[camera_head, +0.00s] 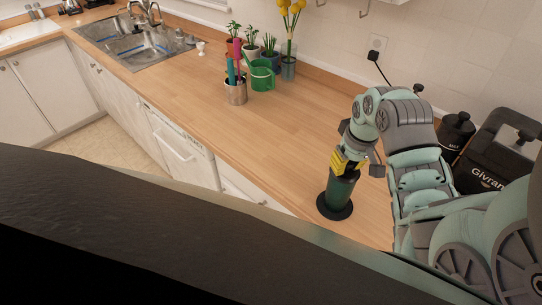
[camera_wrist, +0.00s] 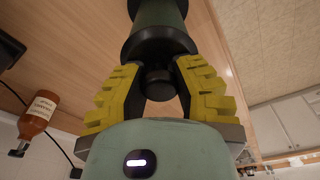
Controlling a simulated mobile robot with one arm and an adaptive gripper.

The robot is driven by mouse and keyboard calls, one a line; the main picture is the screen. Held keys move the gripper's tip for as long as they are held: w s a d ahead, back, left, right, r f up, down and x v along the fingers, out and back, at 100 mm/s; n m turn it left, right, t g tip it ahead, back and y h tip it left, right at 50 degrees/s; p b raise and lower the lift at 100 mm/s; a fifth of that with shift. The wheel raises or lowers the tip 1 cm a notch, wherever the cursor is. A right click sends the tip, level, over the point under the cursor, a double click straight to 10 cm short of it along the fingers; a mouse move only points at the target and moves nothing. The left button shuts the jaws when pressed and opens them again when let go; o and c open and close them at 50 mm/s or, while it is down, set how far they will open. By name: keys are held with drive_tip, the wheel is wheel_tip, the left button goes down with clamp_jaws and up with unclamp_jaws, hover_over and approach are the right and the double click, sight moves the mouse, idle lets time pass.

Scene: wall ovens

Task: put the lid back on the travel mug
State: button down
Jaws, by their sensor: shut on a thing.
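The dark green travel mug (camera_head: 341,190) stands upright on a round black base (camera_head: 327,209) near the counter's front edge. In the wrist view the mug body (camera_wrist: 158,13) is at the top. The black lid (camera_wrist: 160,44) lies in line with the mug's mouth and looks to be touching it; I cannot tell whether it is fully seated. My gripper (camera_head: 346,164), with yellow fingers, is directly above the mug. In the wrist view my gripper (camera_wrist: 160,76) is shut on the lid's black knob. In the head view the fingers largely hide the lid.
A black canister (camera_head: 455,133) and a black appliance (camera_head: 494,158) stand right of my arm. A metal utensil cup (camera_head: 236,93), a green watering can (camera_head: 262,75) and potted plants stand farther back. The counter (camera_head: 270,140) left of the mug is clear. A sauce bottle (camera_wrist: 37,117) shows in the wrist view.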

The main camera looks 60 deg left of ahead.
drive_tip(key=shift+c, duration=0.9)
unclamp_jaws()
drive_tip(key=shift+r, duration=0.15)
drive_tip(key=shift+r+p, duration=1.05)
drive_tip(key=shift+r, duration=1.1)
drive_tip(key=shift+r+p, duration=1.25)
drive_tip(key=shift+p, duration=0.05)
clamp_jaws()
